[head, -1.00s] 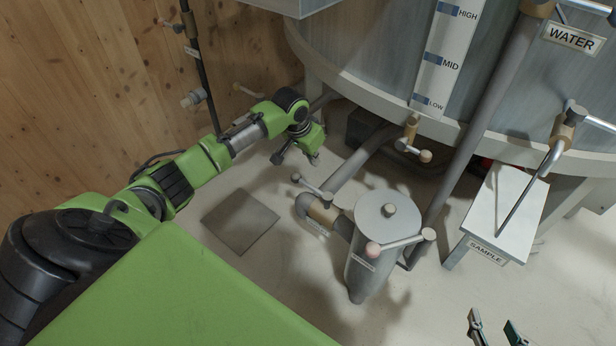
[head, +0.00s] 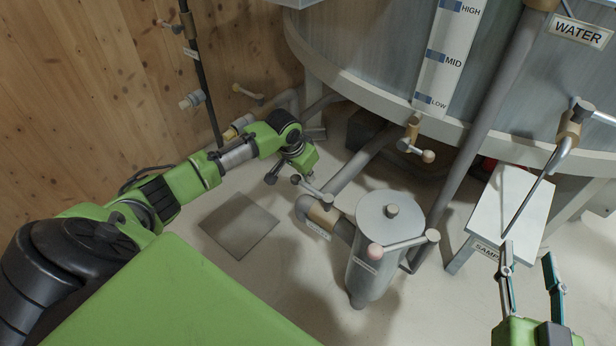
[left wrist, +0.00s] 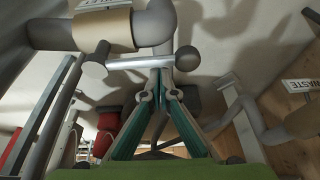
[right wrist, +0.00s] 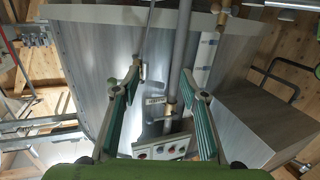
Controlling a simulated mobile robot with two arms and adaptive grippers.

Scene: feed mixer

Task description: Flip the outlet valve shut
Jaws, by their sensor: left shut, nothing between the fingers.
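The outlet valve (head: 323,215) has a brass body on a grey pipe beside the lidded grey cylinder. Its metal lever (head: 313,190) ends in a dark knob. In the left wrist view the brass body (left wrist: 105,30) is at upper left, and the lever (left wrist: 135,63) runs across to its knob on the right. My left gripper (head: 309,177) is shut and empty, close to the lever. Its fingertips (left wrist: 160,74) overlap the lever in the wrist view; I cannot tell whether they touch. My right gripper (head: 527,258) is open and empty at lower right; its spread fingers also show in the right wrist view (right wrist: 161,70).
The grey cylinder (head: 385,255), with a pink-knobbed lever (head: 405,244), stands right of the valve. A brass tap (head: 412,135) hangs under the tank rim. The white sample stand (head: 507,210) is near my right gripper. A flat plate (head: 240,225) lies on the floor.

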